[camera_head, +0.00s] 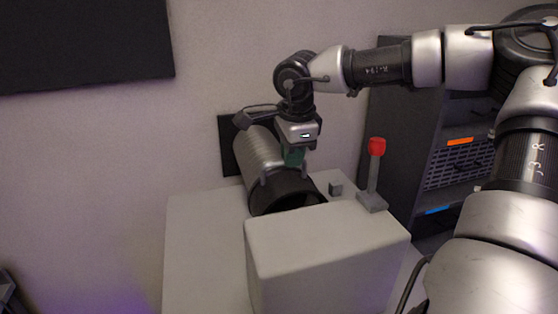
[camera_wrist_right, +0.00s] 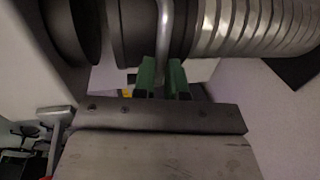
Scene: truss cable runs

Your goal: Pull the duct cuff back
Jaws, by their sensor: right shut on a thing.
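A silver ribbed duct (camera_head: 258,152) comes out of a dark plate on the wall and ends in a black cuff (camera_head: 284,194) facing a pale box. A thin metal handle bar (camera_head: 264,181) stands on the cuff. My right gripper (camera_head: 293,157) is above the cuff, its green fingers down at the handle. In the right wrist view, the gripper (camera_wrist_right: 161,80) has its fingers on both sides of the handle bar (camera_wrist_right: 164,35), shut on it. The cuff (camera_wrist_right: 132,30) is behind the bar, beside a black round collar (camera_wrist_right: 72,28). My left gripper is not in view.
The pale box (camera_head: 325,250) stands close in front of the cuff on a pale bench (camera_head: 200,240). A dark shelf rack (camera_head: 420,150) is behind my right arm.

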